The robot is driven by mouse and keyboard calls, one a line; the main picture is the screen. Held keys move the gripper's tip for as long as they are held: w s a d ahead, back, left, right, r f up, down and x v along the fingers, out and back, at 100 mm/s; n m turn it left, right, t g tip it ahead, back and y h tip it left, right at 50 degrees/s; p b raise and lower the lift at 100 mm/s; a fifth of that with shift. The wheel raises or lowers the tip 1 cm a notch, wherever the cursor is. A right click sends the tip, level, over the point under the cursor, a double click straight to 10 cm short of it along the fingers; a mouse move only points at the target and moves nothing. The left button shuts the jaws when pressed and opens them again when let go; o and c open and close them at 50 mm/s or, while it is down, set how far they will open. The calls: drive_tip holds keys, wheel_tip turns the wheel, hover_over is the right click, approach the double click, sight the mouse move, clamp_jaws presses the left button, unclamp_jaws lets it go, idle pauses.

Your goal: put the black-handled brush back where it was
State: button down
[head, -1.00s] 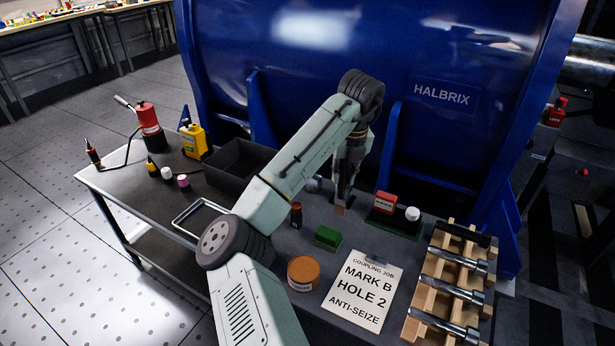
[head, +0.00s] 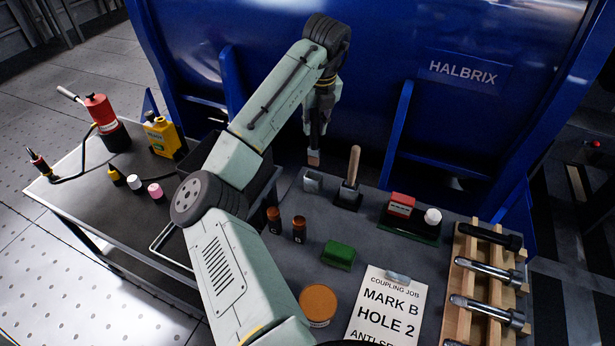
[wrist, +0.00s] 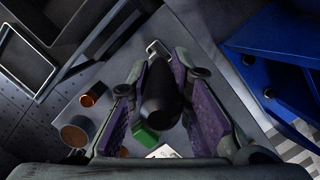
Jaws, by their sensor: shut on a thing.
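My gripper (head: 320,103) is shut on the black-handled brush. The dark handle (wrist: 160,92) shows between the purple-padded fingers in the wrist view. In the head view the brush hangs down, its tan tip (head: 313,158) lowest. The tip is just above, in the picture, a small grey open holder (head: 312,182) on the table, apart from it. In the wrist view a square open holder (wrist: 158,48) shows beyond the handle's end. A wooden-handled brush (head: 354,165) stands upright in a dark holder to the right.
A dark open bin (head: 268,185) lies to the left. Two brown bottles (head: 299,230), a green block (head: 338,254) and an orange-lidded tin (head: 318,303) stand in front. A red box (head: 401,205) is at right. The blue Halbrix housing (head: 400,50) rises behind the table.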

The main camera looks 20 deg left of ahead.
sight(314, 149)
drive_tip(key=p+x, duration=0.1)
drive_tip(key=x, duration=0.2)
drive_tip(key=s+d+x, duration=0.1)
drive_tip(key=x, duration=0.2)
drive_tip(key=p+x, duration=0.1)
drive_tip(key=x, duration=0.2)
drive_tip(key=shift+s+f+p, duration=0.15)
drive_tip(key=shift+f+p, duration=0.2)
drive_tip(key=shift+f, duration=0.2)
drive_tip(key=c, duration=1.5)
unclamp_jaws()
drive_tip(key=shift+o, duration=0.2)
